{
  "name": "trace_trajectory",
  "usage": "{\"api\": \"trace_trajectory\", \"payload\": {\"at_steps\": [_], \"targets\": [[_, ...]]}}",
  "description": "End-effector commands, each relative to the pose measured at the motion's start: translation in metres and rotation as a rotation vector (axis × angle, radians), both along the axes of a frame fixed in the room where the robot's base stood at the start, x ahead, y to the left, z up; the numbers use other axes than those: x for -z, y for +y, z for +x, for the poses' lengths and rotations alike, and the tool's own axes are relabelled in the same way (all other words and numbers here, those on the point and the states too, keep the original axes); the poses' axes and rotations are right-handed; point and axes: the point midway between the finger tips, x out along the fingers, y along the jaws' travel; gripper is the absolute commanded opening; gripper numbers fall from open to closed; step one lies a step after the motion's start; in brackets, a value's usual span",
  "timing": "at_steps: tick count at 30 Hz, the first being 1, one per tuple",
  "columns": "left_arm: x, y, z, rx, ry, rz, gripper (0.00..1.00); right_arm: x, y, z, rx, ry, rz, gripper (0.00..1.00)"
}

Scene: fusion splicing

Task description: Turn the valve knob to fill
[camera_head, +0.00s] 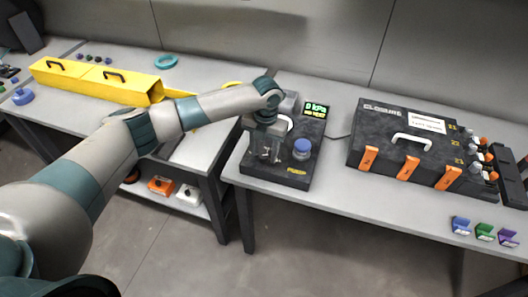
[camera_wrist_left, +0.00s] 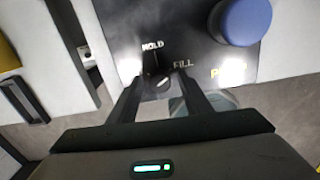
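The black device (camera_head: 276,172) with a blue round cap (camera_head: 302,146) and a green-lit display (camera_head: 316,108) stands on the right-hand table. My left gripper (camera_head: 268,156) is over its left part and hides the valve knob in the head view. In the left wrist view the small dark valve knob (camera_wrist_left: 163,84) has a white mark slanting up to the right. The HOLD label (camera_wrist_left: 153,44) is above it and the FILL label (camera_wrist_left: 183,64) is up and right. My left fingers (camera_wrist_left: 158,78) straddle the knob; whether they touch it is unclear. My right gripper is not seen.
A black case (camera_head: 410,143) with orange latches stands right of the device, with small coloured items (camera_head: 484,232) in front. Left of the device is a gap between tables. A long yellow box (camera_head: 95,82) lies on the left table.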

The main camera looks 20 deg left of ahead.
Motion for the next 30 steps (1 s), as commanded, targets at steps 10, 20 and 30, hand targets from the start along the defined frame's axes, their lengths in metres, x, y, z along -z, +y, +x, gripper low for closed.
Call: {"api": "trace_trajectory", "payload": {"at_steps": [10, 20, 30], "targets": [[0.0, 0.0, 0.0, -0.001, 0.001, 0.0, 0.45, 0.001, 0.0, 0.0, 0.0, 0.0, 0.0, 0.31], [-0.027, -0.001, 0.0, 0.0, -0.002, 0.0, 0.45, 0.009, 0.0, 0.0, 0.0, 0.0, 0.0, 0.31], [-0.091, -0.003, 0.0, 0.0, -0.004, -0.001, 0.45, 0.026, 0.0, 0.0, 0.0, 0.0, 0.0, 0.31]]}}
